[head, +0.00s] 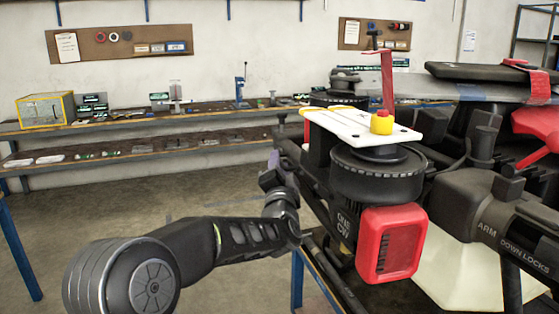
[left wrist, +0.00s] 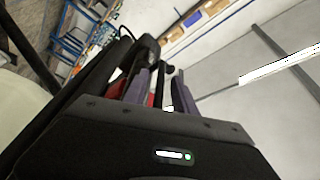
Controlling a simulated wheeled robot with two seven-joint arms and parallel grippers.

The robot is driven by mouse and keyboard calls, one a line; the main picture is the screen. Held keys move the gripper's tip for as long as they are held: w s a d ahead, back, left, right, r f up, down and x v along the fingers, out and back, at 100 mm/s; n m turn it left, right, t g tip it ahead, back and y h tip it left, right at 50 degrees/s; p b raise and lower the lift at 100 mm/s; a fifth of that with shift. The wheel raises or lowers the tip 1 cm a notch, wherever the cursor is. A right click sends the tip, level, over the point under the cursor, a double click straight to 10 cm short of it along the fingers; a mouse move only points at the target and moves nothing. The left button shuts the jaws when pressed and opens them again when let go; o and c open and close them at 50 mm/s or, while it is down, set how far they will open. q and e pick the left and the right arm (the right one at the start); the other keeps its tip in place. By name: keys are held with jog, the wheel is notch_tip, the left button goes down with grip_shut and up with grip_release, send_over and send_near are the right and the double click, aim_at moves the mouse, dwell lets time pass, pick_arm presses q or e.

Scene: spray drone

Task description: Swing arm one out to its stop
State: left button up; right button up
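Arm one of the drone carries a black motor (head: 378,172) marked "ONE CW", with a red block (head: 391,243) below it. A white plate (head: 350,125) with a yellow-and-red knob (head: 381,122) sits on top. Arm one's dark tube lies mostly hidden behind the motor. My left gripper (head: 271,172) is just left of the motor, beside dark bars of the drone. In the left wrist view its two purple-grey fingers (left wrist: 160,90) stand apart, with a dark bar and a bit of red showing between them; contact is unclear. My right gripper is not in view.
The drone's dark body and a part marked "ARM DOWN LOCKS" (head: 510,245) fill the right. A pale tank (head: 465,270) is below. A long bench (head: 130,125) with small items runs along the wall. Floor (head: 215,195) between bench and drone is clear.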

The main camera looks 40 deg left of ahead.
pick_arm(q)
jog(key=shift+w+a, duration=0.25)
jog(key=shift+w, duration=0.1)
jog(key=shift+c, duration=0.4)
grip_shut()
dwell(0.9)
